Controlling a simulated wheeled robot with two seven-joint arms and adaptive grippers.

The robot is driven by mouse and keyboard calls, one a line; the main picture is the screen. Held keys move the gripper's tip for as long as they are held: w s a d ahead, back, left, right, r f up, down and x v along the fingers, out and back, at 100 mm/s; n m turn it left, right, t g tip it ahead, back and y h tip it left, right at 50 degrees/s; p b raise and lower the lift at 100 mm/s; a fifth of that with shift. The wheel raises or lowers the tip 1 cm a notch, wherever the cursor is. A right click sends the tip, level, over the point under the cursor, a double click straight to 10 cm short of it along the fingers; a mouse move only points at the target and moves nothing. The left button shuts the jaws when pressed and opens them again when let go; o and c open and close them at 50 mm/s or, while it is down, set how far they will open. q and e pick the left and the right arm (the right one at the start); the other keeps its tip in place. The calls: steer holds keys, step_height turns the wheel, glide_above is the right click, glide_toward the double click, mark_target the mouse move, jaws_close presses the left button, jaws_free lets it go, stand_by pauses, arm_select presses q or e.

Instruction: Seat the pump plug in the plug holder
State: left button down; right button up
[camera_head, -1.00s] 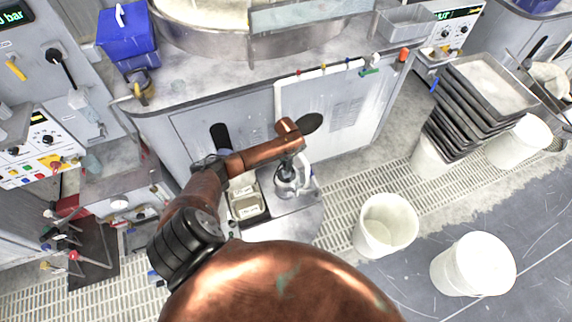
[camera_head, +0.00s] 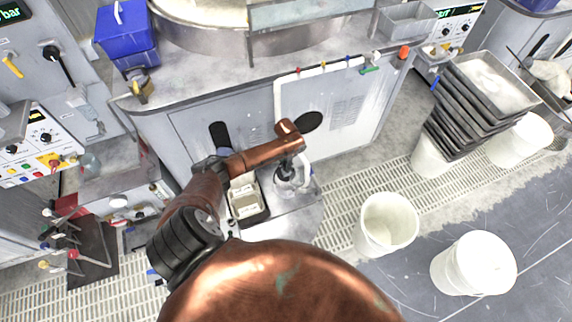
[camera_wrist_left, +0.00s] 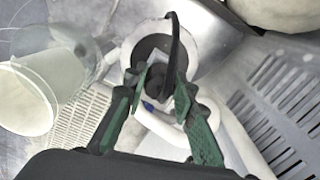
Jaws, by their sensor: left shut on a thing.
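My left gripper (camera_wrist_left: 167,84) has its two green fingers closed on a small dark grey block in the left wrist view, which looks like the pump plug (camera_wrist_left: 165,72). A black cable (camera_wrist_left: 175,30) arcs over it. Behind the plug is a round white-rimmed fitting (camera_wrist_left: 133,38) with a dark middle. I cannot tell whether this is the plug holder, nor whether the plug touches it. In the head view my left gripper (camera_head: 291,172) points down over the low metal stand (camera_head: 293,205), and the plug is too hidden to make out. My right gripper is not in view.
A small tray (camera_head: 247,208) sits left of the gripper on the stand. A white pipe (camera_head: 308,172) rises close to its right. The grey cabinet (camera_head: 345,125) stands behind. White buckets (camera_head: 387,228) and (camera_head: 473,268) stand on the floor at right.

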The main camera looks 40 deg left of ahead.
arm_select(q)
steer(key=shift+f+b, duration=0.35)
steer(key=shift+f, duration=0.45)
steer(key=c, duration=1.5)
jaws_free()
steer(key=shift+r, duration=0.1)
step_height(320, 180, up, 12)
steer(key=shift+f, duration=0.1)
steer(key=shift+d, duration=0.1)
